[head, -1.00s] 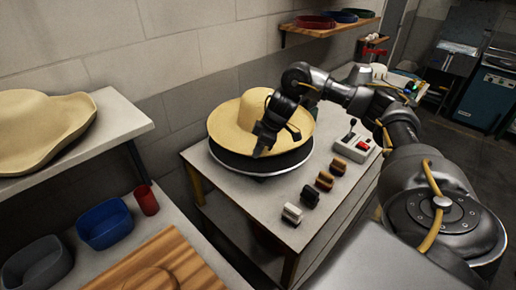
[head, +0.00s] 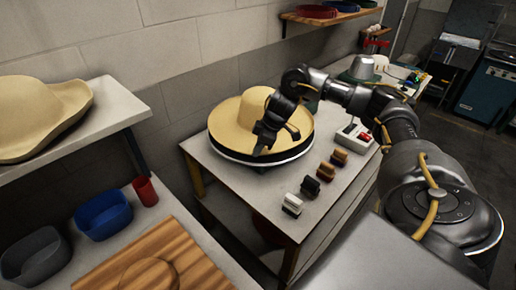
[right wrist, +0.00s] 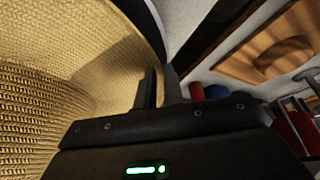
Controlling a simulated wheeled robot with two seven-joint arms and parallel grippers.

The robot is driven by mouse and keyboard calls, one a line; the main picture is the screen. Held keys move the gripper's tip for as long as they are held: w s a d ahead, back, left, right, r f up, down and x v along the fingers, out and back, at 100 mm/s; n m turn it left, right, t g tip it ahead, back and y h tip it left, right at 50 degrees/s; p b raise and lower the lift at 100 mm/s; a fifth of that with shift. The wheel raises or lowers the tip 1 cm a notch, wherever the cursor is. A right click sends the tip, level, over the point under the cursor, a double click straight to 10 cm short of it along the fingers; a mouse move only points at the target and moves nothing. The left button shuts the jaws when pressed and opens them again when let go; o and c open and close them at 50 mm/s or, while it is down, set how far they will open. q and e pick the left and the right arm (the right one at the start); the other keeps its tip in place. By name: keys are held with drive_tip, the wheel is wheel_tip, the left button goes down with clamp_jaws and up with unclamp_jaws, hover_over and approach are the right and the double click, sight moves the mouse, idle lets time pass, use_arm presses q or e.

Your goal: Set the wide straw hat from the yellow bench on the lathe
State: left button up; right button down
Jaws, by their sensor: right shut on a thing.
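The wide straw hat (head: 236,118) is pale yellow with a rounded crown. It lies crown up over a dark round platform with a pale lower rim (head: 262,164), on a grey-topped bench (head: 215,172) with yellow legs. My right gripper (head: 266,146) is at the near side of the hat, shut on its brim. In the right wrist view the woven straw (right wrist: 70,70) fills the left side, right against the fingers. My fingers hide part of the brim. My left gripper is not in view. I cannot tell for certain which thing is the lathe.
Several small brushes or blocks (head: 311,187) and a control box with a red button (head: 356,137) stand on the bench's right side. A grey metal dome (head: 366,67) stands farther back. Another straw hat (head: 38,115) lies on the left shelf (head: 110,105). Bins (head: 103,215) stand below.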

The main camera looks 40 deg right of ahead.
drive_tip(key=shift+f, duration=0.75)
drive_tip(key=c, duration=1.4)
unclamp_jaws()
drive_tip(key=shift+c, duration=0.2)
drive_tip(key=b+v, duration=0.1)
drive_tip(key=v, duration=0.3)
drive_tip(key=shift+d+r, duration=0.1)
drive_tip(key=shift+r, duration=0.15)
drive_tip(key=p+v, duration=0.1)
drive_tip(key=v, duration=0.4)
drive_tip(key=shift+s+d+r, duration=0.1)
drive_tip(key=shift+s+r, duration=0.15)
drive_tip(key=shift+r, duration=0.4)
